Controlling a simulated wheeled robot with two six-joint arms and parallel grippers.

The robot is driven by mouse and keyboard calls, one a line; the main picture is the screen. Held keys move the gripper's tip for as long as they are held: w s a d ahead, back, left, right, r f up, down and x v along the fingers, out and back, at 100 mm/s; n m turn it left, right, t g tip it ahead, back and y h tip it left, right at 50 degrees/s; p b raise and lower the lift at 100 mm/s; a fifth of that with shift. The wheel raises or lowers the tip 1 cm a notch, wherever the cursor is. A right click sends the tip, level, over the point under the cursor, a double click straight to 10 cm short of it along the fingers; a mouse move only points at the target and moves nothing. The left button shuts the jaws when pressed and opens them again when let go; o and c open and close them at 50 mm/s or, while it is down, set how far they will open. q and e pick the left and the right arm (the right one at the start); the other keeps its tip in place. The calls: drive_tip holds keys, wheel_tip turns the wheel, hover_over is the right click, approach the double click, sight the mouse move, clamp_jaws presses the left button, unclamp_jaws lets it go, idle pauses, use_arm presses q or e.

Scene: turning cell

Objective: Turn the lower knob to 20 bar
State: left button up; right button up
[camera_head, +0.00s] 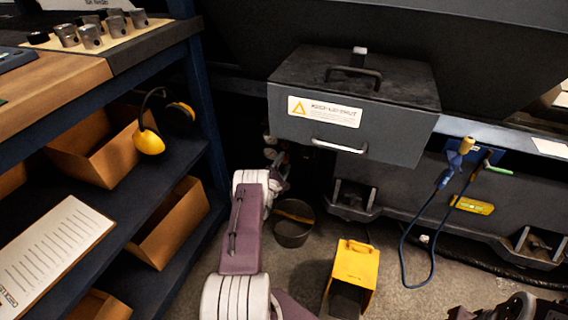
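My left arm reaches up from the bottom centre of the head view. Its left gripper (277,160) is small and dark, at the left end under the grey lidded box. Small fittings (268,139) show in the shadow there, just above the gripper. I cannot make out which of them is the lower knob, nor any scale or pressure reading. I cannot tell whether the gripper touches anything or how its fingers stand. My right gripper (488,312) is partly in view at the bottom right edge, low over the floor and away from the fittings.
The grey box (400,131) with handles and a warning label overhangs the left gripper. A dark bucket (293,235) and a yellow container (358,265) stand on the floor. Blue shelving (205,105) with cardboard bins closes the left side. A blue cable (433,240) hangs at right.

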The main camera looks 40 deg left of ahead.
use_arm(q)
drive_tip(key=shift+r, duration=0.1)
drive_tip(key=shift+s+d+r+p, duration=0.1)
drive_tip(key=shift+s+p, duration=0.15)
drive_tip(key=shift+p, duration=0.15)
drive_tip(key=p+v, duration=0.4)
drive_tip(key=v, duration=0.4)
drive_tip(key=shift+s+p, duration=0.25)
drive_tip(key=shift+p, duration=0.15)
